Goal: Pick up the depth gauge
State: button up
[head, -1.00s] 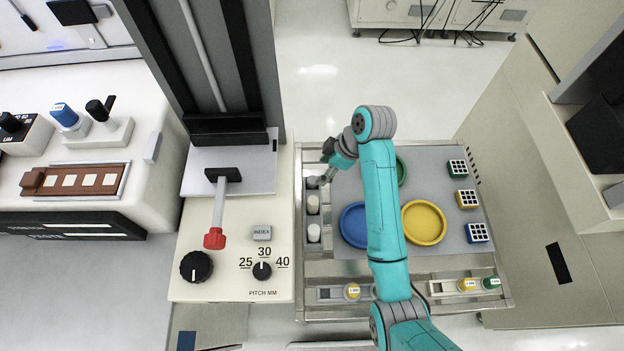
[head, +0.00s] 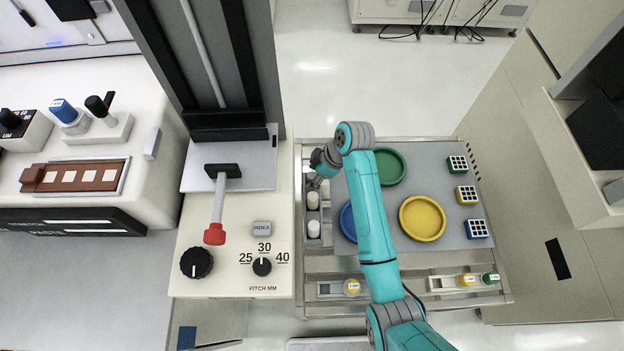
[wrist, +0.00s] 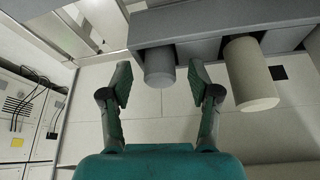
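No label reading depth gauge is legible. A short grey cylinder (wrist: 159,66) sits in the grey rack (wrist: 215,30); it may be the depth gauge, but I cannot tell for sure. In the wrist view my gripper (wrist: 159,80) is open, with its fingertips either side of the grey cylinder and no visible grip on it. In the head view my gripper (head: 317,181) is over the far end of the rack at the cart's left edge, hiding the grey cylinder. A white cylinder (wrist: 250,76) stands beside it in the rack.
The rack's white cylinders (head: 313,229) stand nearer me. The cart holds a green dish (head: 391,167), a yellow dish (head: 422,219), a partly hidden blue dish (head: 347,222) and patterned cubes (head: 466,196). The pitch machine (head: 230,270) stands close on the left.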

aim_at(314, 175)
grip_shut()
notch_tip(314, 175, up, 10)
dwell(0.6)
jog(key=shift+r, duration=0.1)
